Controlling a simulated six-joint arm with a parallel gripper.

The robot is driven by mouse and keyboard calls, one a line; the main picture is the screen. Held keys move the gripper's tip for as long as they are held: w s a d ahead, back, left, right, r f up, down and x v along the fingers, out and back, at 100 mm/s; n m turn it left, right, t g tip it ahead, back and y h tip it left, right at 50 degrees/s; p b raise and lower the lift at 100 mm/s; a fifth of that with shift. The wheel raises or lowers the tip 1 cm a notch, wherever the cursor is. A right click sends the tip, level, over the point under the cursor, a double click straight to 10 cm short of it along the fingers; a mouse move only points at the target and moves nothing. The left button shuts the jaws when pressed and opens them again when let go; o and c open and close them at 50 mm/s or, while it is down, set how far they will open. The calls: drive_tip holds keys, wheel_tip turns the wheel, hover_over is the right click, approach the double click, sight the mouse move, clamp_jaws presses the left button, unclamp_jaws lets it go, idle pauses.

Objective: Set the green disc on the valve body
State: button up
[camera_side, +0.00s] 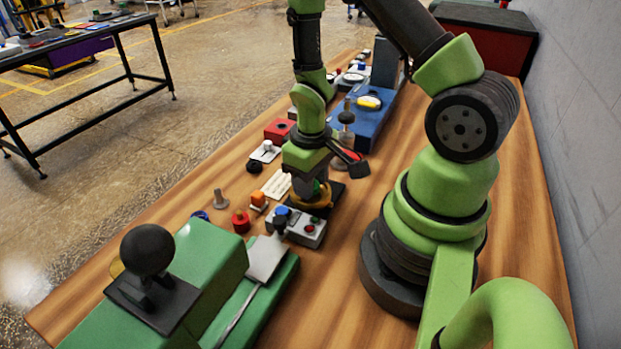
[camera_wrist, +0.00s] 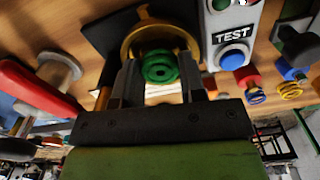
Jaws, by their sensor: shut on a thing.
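The green disc (camera_wrist: 160,67) is a stepped round piece between the two fingers of my gripper (camera_wrist: 159,82) in the wrist view. My gripper is shut on it. The brass-yellow valve body (camera_wrist: 188,34) is a round ring just beyond the disc, on a dark plate. In the side view, my gripper (camera_side: 314,189) points down at the valve body (camera_side: 325,201), and a bit of the green disc (camera_side: 317,186) shows between the fingers. I cannot tell whether the disc touches the valve body.
A grey control box (camera_side: 304,232) with a blue button stands close in front; its TEST label (camera_wrist: 232,36) shows in the wrist view. A red-capped part (camera_side: 241,221), an orange part (camera_side: 258,200) and a grey peg (camera_side: 220,200) stand left. A green machine (camera_side: 215,262) fills the front left.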

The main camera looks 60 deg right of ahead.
drive_tip(key=shift+f, duration=0.55)
drive_tip(key=o, duration=1)
drive_tip(key=shift+c, duration=1.6)
drive_tip(key=shift+o, duration=1.8)
drive_tip(key=shift+r, duration=2)
drive_tip(key=shift+s+r, duration=0.1)
drive_tip(key=shift+r, duration=1.7)
